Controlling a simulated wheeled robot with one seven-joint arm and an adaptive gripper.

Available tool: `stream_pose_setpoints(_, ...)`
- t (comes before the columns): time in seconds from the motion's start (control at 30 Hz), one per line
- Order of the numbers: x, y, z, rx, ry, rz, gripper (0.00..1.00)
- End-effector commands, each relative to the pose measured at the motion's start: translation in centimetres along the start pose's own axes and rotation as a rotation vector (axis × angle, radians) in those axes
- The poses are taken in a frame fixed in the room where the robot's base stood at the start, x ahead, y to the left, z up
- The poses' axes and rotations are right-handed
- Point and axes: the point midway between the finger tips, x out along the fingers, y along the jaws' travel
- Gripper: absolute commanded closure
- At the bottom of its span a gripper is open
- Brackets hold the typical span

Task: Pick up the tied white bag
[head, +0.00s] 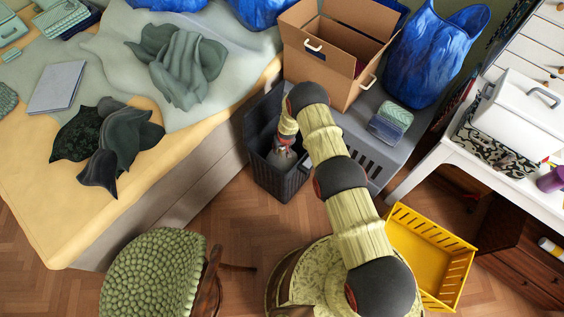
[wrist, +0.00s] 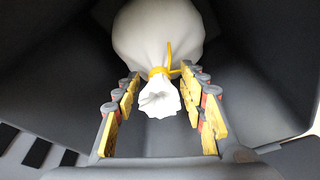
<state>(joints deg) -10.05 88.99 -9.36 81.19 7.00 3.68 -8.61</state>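The tied white bag (wrist: 158,45) shows in the wrist view at the top middle, round and white, with a yellow tie around its neck and a gathered top pointing toward me. My gripper (wrist: 160,108) is open, with one yellow-padded finger on each side of the bag's gathered neck. I cannot tell whether the fingers touch the bag. In the head view my gripper (head: 282,158) reaches down into a dark grey bin (head: 282,186). The bag is not clearly visible there, hidden by the bin and my arm.
A grey crate (head: 372,160) stands right of the bin, with an open cardboard box (head: 335,70) behind. The bed (head: 40,200) is on the left. A yellow basket (head: 430,255) and a green woven seat (head: 152,272) stand on the floor. A white table (head: 460,165) is at right.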

Motion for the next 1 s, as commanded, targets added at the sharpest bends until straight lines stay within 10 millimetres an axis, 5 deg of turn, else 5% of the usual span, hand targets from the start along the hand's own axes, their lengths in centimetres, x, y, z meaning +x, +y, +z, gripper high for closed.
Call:
stream_pose_setpoints(0.67,0.0,0.0,0.02,0.0,0.0,0.0,0.99)
stream_pose_setpoints(1.0,0.01,0.01,0.03,0.0,0.0,0.0,1.0)
